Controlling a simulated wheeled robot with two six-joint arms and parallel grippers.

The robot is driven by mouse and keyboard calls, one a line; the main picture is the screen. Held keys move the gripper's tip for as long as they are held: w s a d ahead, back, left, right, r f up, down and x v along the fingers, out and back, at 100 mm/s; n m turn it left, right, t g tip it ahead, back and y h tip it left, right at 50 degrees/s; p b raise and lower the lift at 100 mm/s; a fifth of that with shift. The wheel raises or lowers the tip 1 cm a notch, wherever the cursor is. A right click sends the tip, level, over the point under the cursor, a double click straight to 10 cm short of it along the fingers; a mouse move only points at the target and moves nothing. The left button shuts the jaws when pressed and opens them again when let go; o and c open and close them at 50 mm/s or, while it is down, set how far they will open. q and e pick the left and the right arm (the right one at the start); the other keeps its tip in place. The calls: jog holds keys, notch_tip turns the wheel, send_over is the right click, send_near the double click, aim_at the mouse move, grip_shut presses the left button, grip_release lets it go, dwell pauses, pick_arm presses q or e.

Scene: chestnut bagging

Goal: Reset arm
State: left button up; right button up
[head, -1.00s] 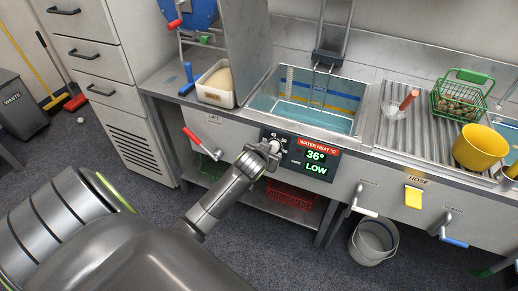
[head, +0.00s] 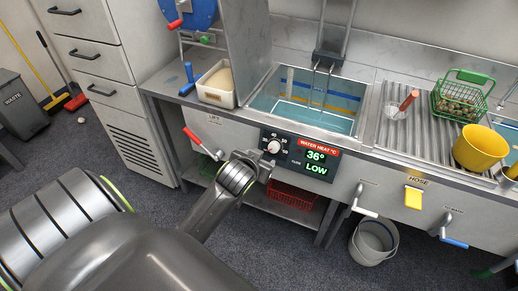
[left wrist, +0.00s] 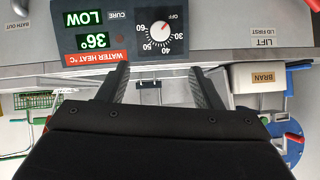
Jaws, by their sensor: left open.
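My left gripper (head: 258,163) is in front of the sink unit's control panel, just below and left of the white temperature knob (head: 274,147). In the left wrist view the gripper (left wrist: 160,75) has its two dark fingers spread with nothing between them. The knob (left wrist: 162,34) stands clear of both fingertips there. The water heat display (head: 317,161) reads 36° and LOW. My right gripper is not in view.
The water bath (head: 300,117) is above the panel, with a bran box (head: 217,84) to its left. A red-handled lift lever (head: 198,139) sticks out left of the gripper. A yellow bucket (head: 480,148) and a green basket (head: 462,98) stand at right. A pail (head: 373,240) is on the floor.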

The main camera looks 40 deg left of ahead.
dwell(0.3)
pick_arm(q)
jog(key=s+f+g+h, duration=0.15)
jog(key=s+f, duration=0.35)
jog(key=f, duration=0.9)
jog(key=s+f+g, duration=0.3)
jog(key=s+f, duration=0.2)
jog(key=f, duration=0.9)
jog(key=s+d+f+g, duration=0.1)
jog(key=s+f, duration=0.5)
jog(key=s, duration=0.4)
jog(key=s+d+f+g, duration=0.1)
jog(key=s+f+g, duration=0.1)
jog(key=s+f, duration=0.4)
jog(key=s+d+f+m+g, duration=0.1)
jog(key=s+f, duration=0.5)
jog(key=s, duration=0.8)
jog(key=shift+s+g+h, duration=0.25)
jog(key=shift+g+h, duration=0.1)
jog(key=shift+h, duration=0.1)
